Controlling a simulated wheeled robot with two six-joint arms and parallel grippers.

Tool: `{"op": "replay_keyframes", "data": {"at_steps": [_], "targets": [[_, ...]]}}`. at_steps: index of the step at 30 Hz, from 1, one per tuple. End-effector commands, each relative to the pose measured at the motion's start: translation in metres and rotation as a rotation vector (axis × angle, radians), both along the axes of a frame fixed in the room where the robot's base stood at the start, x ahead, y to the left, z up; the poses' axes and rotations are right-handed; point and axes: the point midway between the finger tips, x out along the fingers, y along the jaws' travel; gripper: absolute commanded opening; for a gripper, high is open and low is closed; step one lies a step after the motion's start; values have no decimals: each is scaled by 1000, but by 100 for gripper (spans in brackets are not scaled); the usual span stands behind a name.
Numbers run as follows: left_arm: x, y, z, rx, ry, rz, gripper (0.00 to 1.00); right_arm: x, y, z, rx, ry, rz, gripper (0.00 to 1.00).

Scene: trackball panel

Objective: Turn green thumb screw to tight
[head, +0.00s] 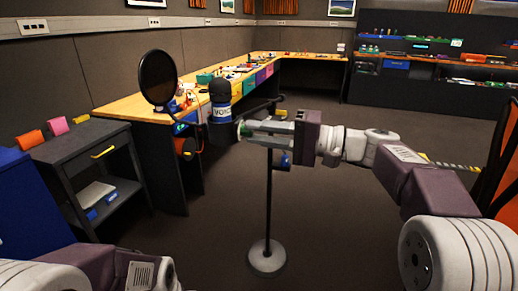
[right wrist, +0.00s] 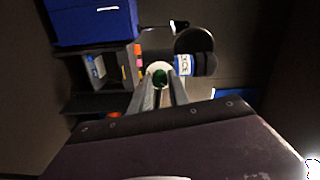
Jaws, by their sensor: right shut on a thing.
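A green thumb screw (head: 241,130) sits beside the microphone, at the top of a black stand. In the right wrist view the green screw (right wrist: 160,77) shows at the fingertips, in front of a pale round part. My right gripper (head: 250,129) reaches in from the right and is shut on the thumb screw; its two fingers (right wrist: 160,86) lie either side of it in the wrist view. The microphone (head: 221,112) has a dark head and a blue lettered band. Only links of my left arm show at the bottom left; its gripper is out of view.
A round black pop filter (head: 157,80) stands left of the microphone. The stand's round base (head: 267,258) rests on open floor. A dark cabinet (head: 95,165) is at the left, and a long workbench (head: 130,106) with several items runs behind.

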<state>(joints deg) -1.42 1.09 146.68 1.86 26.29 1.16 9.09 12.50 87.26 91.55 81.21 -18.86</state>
Motion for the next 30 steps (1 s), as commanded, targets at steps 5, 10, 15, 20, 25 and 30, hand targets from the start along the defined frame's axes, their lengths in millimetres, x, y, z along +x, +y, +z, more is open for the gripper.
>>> {"op": "replay_keyframes", "data": {"at_steps": [5, 10, 15, 20, 25, 30], "targets": [[0, 0, -21, 0, 0, 0, 36, 0, 0, -5, -35, -101, 1, 0], [0, 0, -29, 0, 0, 0, 36, 0, 0, -4, -57, -169, 1, 0], [0, 0, -33, 0, 0, 0, 36, 0, 0, -3, -69, -206, 1, 0], [0, 0, -35, 0, 0, 0, 36, 0, 0, -2, -74, -219, 0, 0], [0, 0, -34, 0, 0, 0, 36, 0, 0, -1, -74, -221, 1, 0], [0, 0, -34, 0, 0, 0, 36, 0, 0, -1, -74, -220, 2, 0]]}}
